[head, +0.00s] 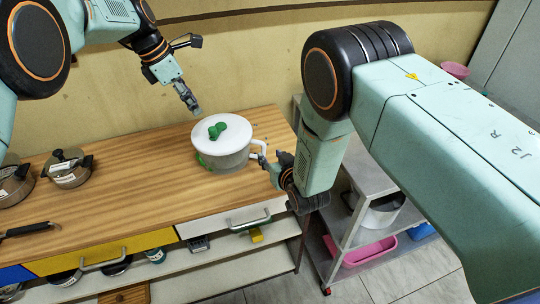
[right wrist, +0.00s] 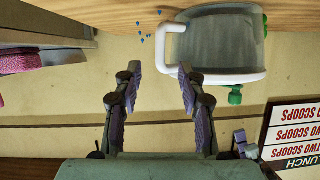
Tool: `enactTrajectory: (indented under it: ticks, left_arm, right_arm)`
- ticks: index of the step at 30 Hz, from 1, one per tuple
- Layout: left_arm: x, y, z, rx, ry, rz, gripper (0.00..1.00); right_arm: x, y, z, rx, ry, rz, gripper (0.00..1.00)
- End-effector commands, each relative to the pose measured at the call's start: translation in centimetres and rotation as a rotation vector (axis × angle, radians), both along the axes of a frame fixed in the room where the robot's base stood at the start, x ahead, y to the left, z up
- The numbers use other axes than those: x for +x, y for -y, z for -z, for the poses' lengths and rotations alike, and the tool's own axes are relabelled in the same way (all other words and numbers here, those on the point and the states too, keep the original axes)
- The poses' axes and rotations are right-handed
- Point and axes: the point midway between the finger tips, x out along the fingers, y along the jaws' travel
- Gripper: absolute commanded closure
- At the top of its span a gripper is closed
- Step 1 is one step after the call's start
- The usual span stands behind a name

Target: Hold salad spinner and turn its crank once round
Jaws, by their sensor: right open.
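The salad spinner (head: 222,150) stands on the wooden counter, with a clear bowl, white lid and white side handle (head: 258,147). Its green crank (head: 217,130) is on top of the lid. My left gripper (head: 191,103) is above and left of the lid, apart from the crank; its finger opening cannot be made out. My right gripper (head: 268,165) is at the handle side of the spinner. In the right wrist view my right gripper (right wrist: 156,76) is open and empty, and the handle (right wrist: 167,48) lies just beyond its fingertips, towards the right finger. Contact cannot be told.
Two pots (head: 68,168) and a dark-handled pan (head: 28,229) are on the counter's left. A shelf unit (head: 352,225) with a pink bin (head: 365,252) stands right of the counter. The wooden counter (head: 130,185) is clear between pots and spinner.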

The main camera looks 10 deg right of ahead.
Motion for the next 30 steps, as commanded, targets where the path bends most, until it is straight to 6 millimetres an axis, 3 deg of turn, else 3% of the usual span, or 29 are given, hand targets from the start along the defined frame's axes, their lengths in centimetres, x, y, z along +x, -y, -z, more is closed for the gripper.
enactTrajectory:
  ticks: [18, 30]
  left_arm:
    - [0.0, 0.0, 0.0, 0.0, 0.0, 0.0, 0.62]
    - [0.0, 0.0, 0.0, 0.0, 0.0, 0.0, 0.62]
  right_arm:
    - [5.9, -1.2, 2.6, 0.0, -0.003, 0.0, 0.6]
    - [6.7, -1.3, 2.9, 0.0, -0.004, 0.0, 0.6]
